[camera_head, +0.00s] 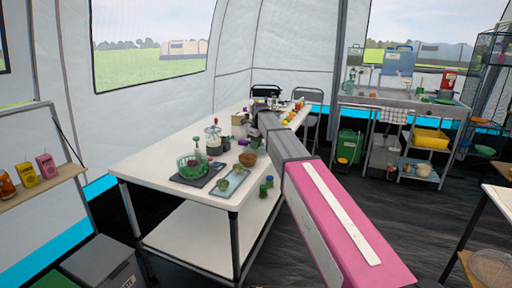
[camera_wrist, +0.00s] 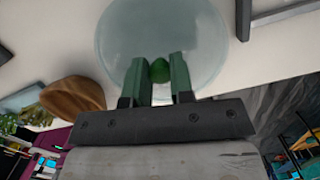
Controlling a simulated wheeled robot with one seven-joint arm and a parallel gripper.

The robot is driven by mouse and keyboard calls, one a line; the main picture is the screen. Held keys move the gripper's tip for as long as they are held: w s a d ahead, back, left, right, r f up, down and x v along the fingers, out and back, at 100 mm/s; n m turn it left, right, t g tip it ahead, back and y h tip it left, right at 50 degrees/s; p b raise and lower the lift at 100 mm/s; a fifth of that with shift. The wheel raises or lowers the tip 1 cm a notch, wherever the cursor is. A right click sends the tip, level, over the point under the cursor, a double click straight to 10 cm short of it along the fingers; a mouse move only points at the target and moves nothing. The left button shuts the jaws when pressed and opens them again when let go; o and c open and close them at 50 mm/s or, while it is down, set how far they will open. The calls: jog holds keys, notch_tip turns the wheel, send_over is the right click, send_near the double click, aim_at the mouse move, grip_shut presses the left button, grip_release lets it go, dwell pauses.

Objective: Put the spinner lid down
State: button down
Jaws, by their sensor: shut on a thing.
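The spinner lid (camera_wrist: 128,32) is a round, see-through disc with a green knob (camera_wrist: 159,70). In the wrist view my gripper (camera_wrist: 160,78) has its two green fingers shut on that knob. The lid is over the white table top (camera_wrist: 283,50); I cannot tell whether it touches it. In the head view my arm hides the gripper and most or all of the lid. A green see-through bowl (camera_head: 190,168), likely the spinner, stands on a dark board at the near end of the table.
A brown bowl (camera_wrist: 72,97) is close to the lid's left side in the wrist view; it also shows in the head view (camera_head: 248,159). The near left table corner is bare.

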jog(key=shift+f, duration=0.45)
jog(key=shift+f, duration=0.1)
jog(key=c, duration=1)
grip_release()
notch_tip(320, 180, up, 12)
jog(key=d, duration=0.1)
jog(key=shift+s, duration=0.35)
jog(key=shift+d, duration=0.1)
